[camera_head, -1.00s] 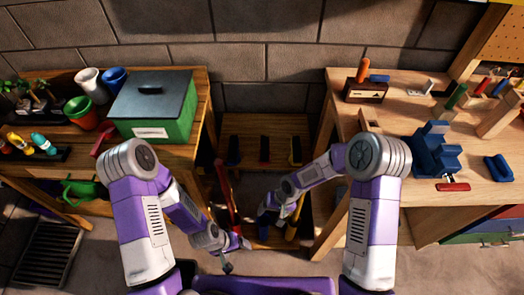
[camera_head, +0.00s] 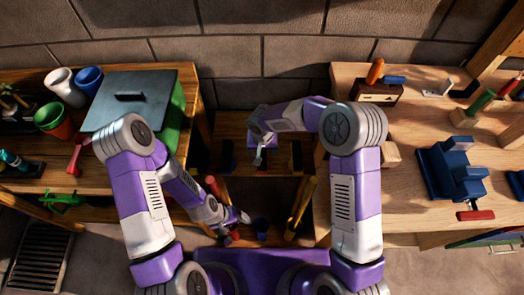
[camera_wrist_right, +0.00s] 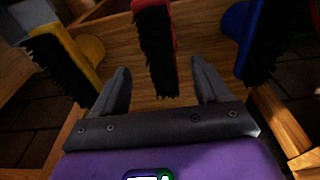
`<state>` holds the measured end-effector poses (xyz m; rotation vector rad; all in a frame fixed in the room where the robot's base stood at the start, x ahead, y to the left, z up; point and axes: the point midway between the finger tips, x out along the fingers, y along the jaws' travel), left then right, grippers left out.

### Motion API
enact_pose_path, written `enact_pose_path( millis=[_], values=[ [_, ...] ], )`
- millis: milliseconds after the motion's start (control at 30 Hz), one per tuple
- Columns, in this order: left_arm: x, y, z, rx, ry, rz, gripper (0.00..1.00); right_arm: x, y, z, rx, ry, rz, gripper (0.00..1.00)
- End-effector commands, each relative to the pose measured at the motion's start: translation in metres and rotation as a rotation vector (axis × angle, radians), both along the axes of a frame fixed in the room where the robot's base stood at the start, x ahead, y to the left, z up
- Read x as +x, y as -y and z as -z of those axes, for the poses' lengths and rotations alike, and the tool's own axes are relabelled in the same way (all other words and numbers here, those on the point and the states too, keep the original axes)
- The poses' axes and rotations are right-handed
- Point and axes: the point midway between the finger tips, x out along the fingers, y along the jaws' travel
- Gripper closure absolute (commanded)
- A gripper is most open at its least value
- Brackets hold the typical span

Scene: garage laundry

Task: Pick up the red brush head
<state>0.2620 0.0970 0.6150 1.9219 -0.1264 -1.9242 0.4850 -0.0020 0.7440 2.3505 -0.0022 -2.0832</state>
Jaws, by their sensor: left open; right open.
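The red brush head (camera_wrist_right: 171,12) has black bristles and shows in the right wrist view between the two fingers of my right gripper (camera_wrist_right: 159,70). The fingers are open, with a visible gap on each side of the bristles. In the head view my right gripper (camera_head: 258,160) is over the middle of the wooden shelf and hides the red brush head. My left gripper (camera_head: 243,217) is open and lower down, away from the brush heads; its fingers are small and hard to make out.
A yellow brush head (camera_wrist_right: 86,48) and a blue brush head (camera_wrist_right: 238,32) flank the red one. A red handle (camera_head: 212,187) and a yellow handle (camera_head: 303,203) stand below the wooden shelf. Cluttered workbenches stand left and right, with a green box (camera_head: 176,112) on the left.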

Motion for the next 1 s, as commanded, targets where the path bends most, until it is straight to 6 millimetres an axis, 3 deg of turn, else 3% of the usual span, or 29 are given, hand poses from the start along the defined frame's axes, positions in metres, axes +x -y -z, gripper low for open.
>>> enact_pose_path(
  millis=[433, 700, 1000],
  values=[
    [0.0, 0.0, 0.021, 0.0, 0.0, -0.001, 0.19, 0.007, -0.001, 0.057, 0.001, -0.003, -0.001, 0.25],
    [0.0, 0.0, 0.021, 0.0, 0.0, 0.0, 0.19, 0.008, -0.002, 0.06, 0.002, -0.001, 0.0, 0.25],
    [0.0, 0.0, 0.021, 0.0, 0.0, 0.0, 0.19, 0.008, -0.002, 0.06, 0.002, -0.001, 0.0, 0.71]
  ],
)
